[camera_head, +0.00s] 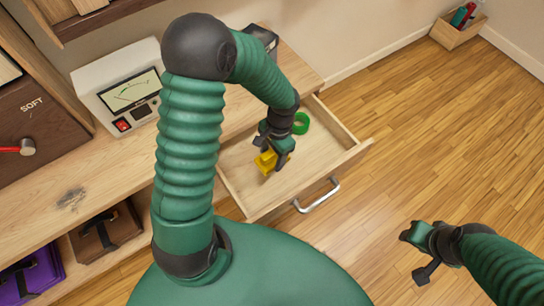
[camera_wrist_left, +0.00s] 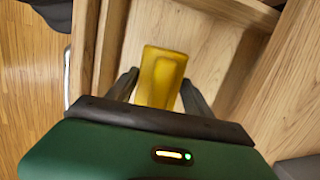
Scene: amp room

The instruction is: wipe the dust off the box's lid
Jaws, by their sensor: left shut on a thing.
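My left gripper (camera_head: 272,152) reaches down into the open wooden drawer (camera_head: 237,165). It is shut on a yellow block (camera_head: 267,161), which may be a sponge. In the left wrist view the yellow block (camera_wrist_left: 160,78) sits between the two dark fingers, over the drawer floor. My right gripper (camera_head: 421,254) is open and empty above the floor at the lower right. I cannot tell which thing is the box with the lid. A grey smudge (camera_head: 71,197) marks the wooden top at the left.
A green tape roll (camera_head: 300,123) lies in the drawer. The drawer's front, with a metal handle (camera_head: 317,196), juts over the floor. A white meter (camera_head: 126,94) and a brown "SOFT" case (camera_head: 38,118) stand on the top.

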